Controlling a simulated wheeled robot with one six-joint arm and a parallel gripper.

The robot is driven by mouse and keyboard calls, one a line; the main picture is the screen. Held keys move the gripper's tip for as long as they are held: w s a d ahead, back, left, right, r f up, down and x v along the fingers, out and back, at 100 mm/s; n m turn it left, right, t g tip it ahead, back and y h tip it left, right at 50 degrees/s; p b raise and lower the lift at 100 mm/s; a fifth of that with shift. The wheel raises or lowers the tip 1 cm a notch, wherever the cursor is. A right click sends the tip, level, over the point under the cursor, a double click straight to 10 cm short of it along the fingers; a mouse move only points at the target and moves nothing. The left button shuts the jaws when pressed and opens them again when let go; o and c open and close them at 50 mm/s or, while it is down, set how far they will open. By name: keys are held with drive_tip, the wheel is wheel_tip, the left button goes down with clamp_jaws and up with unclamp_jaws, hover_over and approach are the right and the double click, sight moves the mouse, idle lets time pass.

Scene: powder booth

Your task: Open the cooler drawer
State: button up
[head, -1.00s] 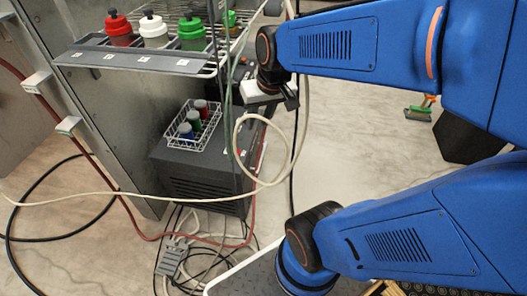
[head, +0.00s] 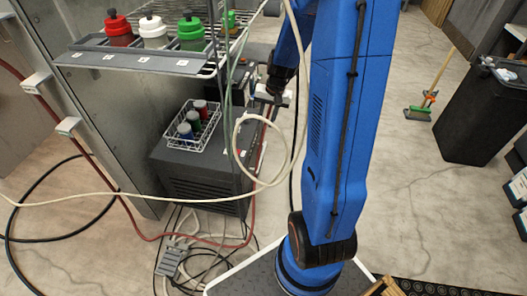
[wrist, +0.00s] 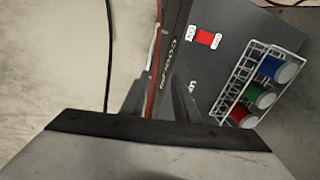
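The cooler (head: 205,190) is a dark grey box on the floor under the shelf, with a vented side facing the head camera.
A wire basket (head: 192,127) of capped vials sits on the cooler. A shelf (head: 140,64) with red, white and green bottles overhangs it. A pale hose (head: 240,150) loops close to my gripper, and a red hose (wrist: 154,75) runs by the fingers.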

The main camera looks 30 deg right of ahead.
drive_tip(key=w+f, duration=0.2)
drive_tip(key=f, duration=0.9)
drive_tip(key=w+d+f+m, duration=0.1)
drive_tip(key=f, duration=1)
drive_tip(key=shift+w+d+f, duration=0.15)
drive_tip(key=shift+w+f, duration=0.15)
drive_tip(key=shift+w, duration=0.1)
drive_tip(key=shift+c, duration=0.7)
clamp_jaws()
